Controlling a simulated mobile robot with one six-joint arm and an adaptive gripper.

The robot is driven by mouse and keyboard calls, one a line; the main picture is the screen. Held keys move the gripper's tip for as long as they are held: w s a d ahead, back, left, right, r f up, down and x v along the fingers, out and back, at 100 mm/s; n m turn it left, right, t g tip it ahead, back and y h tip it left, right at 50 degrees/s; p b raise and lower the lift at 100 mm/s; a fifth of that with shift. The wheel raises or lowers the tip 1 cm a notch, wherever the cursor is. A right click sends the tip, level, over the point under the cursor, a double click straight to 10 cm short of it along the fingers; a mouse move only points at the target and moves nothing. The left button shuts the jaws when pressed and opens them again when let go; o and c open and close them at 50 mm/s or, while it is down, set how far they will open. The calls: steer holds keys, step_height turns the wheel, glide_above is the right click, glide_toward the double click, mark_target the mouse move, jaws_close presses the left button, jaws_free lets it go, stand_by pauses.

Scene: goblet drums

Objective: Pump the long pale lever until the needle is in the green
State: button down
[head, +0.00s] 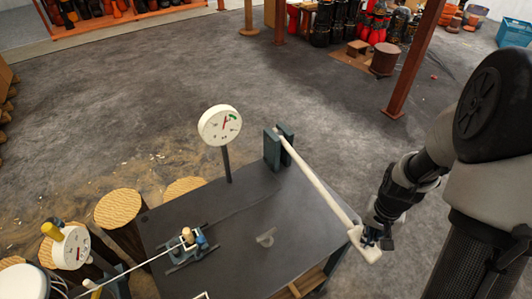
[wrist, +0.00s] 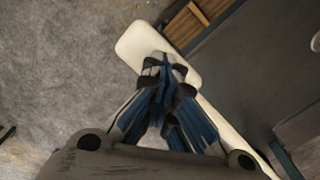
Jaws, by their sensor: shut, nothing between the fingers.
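The long pale lever (head: 318,185) runs from a dark green upright bracket (head: 278,147) on the bench down to a wide paddle end (head: 366,246) near the bench's right edge. The round white gauge (head: 220,125) stands on a post behind the bench. Its red needle points roughly upward, and the green band (head: 234,117) is to the right of the needle's tip. My gripper (head: 373,238) is at the lever's paddle end. In the wrist view its shut fingertips (wrist: 166,66) lie over the pale paddle (wrist: 140,45); I cannot tell whether they touch it.
A second white gauge (head: 72,248) stands at the lower left, near a thin pale rod (head: 130,268). A small clamp-like device (head: 187,243) sits on the dark bench top (head: 235,215). Wooden stumps (head: 118,209) stand left of the bench. The floor behind is open.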

step_height(320, 180, down, 2)
steer(key=shift+f+b, duration=0.15)
steer(key=shift+b, duration=0.45)
step_height(320, 180, up, 18)
steer(key=s+p, duration=0.1)
steer(key=p, duration=1.3)
steer(key=shift+d+r+p, duration=0.2)
steer(key=shift+d+p, duration=0.2)
steer(key=shift+r, duration=0.1)
step_height(320, 180, up, 5)
steer(key=p, duration=0.4)
